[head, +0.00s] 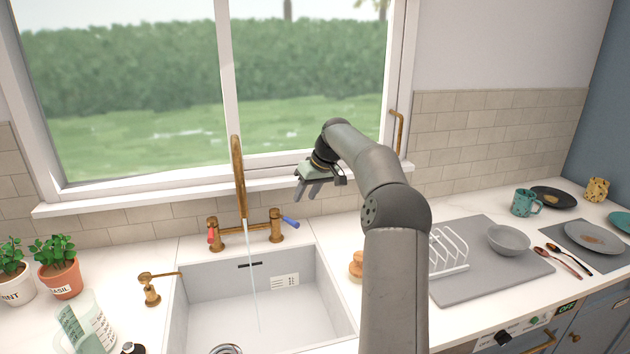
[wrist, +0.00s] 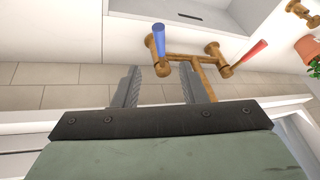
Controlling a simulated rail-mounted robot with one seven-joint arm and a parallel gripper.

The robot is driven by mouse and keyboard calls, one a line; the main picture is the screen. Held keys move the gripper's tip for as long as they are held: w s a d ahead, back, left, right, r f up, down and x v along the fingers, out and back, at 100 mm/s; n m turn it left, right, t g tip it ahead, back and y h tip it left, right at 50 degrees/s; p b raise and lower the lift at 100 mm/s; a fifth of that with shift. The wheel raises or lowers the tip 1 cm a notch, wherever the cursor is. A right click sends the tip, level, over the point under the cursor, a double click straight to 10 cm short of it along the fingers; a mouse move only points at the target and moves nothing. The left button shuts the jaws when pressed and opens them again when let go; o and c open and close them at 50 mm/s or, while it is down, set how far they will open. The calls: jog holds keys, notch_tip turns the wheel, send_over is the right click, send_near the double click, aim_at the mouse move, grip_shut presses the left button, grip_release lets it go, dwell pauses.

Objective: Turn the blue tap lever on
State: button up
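The brass tap (head: 240,180) stands behind the sink, and a thin stream of water falls from its spout. Its blue lever (head: 290,222) sticks out to the right from the right-hand valve. Its red lever (head: 210,236) is on the left-hand valve. My gripper (head: 307,192) is above and slightly right of the blue lever, apart from it, near the window sill. In the wrist view my gripper (wrist: 159,70) is open with nothing between its fingers. The blue lever (wrist: 158,38) shows beyond the fingertips, roughly in line with the gap, and the red lever (wrist: 255,50) is farther right.
The white sink (head: 260,300) is below the tap. A brass soap dispenser (head: 151,290) and potted plants (head: 62,268) stand to the left. A drying mat with a rack (head: 447,250) and a grey bowl (head: 508,240) lies to the right. The window sill (head: 170,192) runs behind.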

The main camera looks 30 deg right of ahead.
jog(key=v, duration=0.7)
jog(key=shift+f, duration=0.1)
jog(key=s+a+f+g+h, duration=0.15)
jog(key=s+a, duration=0.25)
jog(key=a, duration=0.7)
jog(key=s+a+f+g, duration=0.2)
jog(key=s+a, duration=0.3)
jog(key=a, duration=0.5)
jog(key=s+a+f, duration=0.3)
jog(key=s, duration=0.6)
jog(key=s+a+f, duration=0.3)
jog(key=s+f, duration=0.1)
jog(key=s, duration=0.6)
jog(key=s+a+f, duration=0.3)
jog(key=s+a, duration=0.1)
jog(key=s, duration=0.6)
jog(key=shift+f+m+h, duration=0.25)
jog(key=shift+m+h, duration=0.05)
jog(key=shift+h, duration=0.15)
